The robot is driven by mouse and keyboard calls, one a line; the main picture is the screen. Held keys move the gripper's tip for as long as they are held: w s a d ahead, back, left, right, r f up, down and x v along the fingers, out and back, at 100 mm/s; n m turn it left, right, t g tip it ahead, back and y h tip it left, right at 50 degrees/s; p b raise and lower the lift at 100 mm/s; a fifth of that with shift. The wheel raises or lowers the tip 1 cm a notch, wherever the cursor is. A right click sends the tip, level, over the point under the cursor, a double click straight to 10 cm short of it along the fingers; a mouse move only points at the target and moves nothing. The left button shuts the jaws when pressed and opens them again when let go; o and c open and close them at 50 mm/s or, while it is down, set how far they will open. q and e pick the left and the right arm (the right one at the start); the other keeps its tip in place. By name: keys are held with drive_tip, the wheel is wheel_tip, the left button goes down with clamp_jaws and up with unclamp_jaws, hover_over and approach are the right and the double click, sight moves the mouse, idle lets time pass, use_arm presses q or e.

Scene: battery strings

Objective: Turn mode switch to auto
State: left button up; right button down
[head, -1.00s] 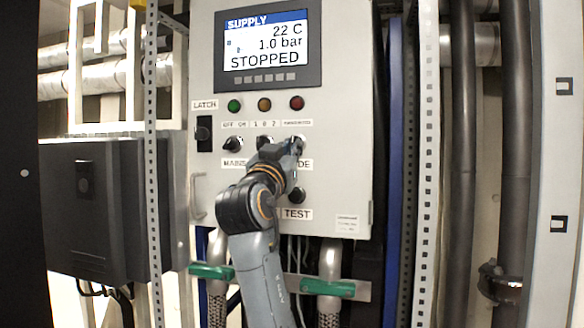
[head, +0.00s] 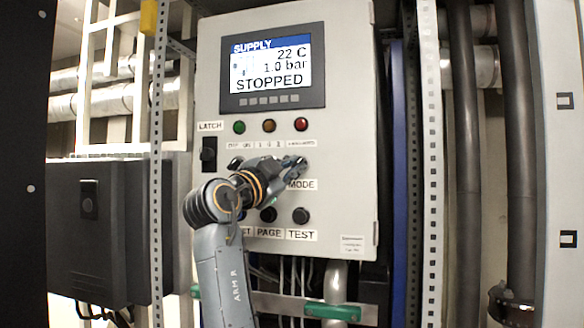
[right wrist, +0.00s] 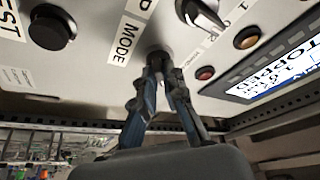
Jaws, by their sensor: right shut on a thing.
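The mode switch (right wrist: 159,54) is a dark knob on the grey panel, beside the MODE label (head: 301,184). My right gripper (right wrist: 161,66) is shut on it, with one finger on each side. In the head view the right gripper (head: 294,165) covers the knob, so its pointer position is hidden. My right arm comes up from below and reaches the switch from the left. My left gripper is not in view.
The display (head: 270,66) reads SUPPLY, 22 C, 1.0 bar, STOPPED. Green, amber and red lamps (head: 301,124) sit above the switch. Nearby are another selector switch (right wrist: 202,14), the TEST button (head: 301,215) and the latch (head: 209,154).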

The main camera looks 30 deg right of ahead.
idle(0.5)
drive_tip(key=c, duration=1.4)
unclamp_jaws()
drive_tip(key=shift+a, duration=0.1)
drive_tip(key=v, duration=1.1)
drive_tip(key=shift+s+a, duration=0.15)
drive_tip(key=shift+a, duration=0.2)
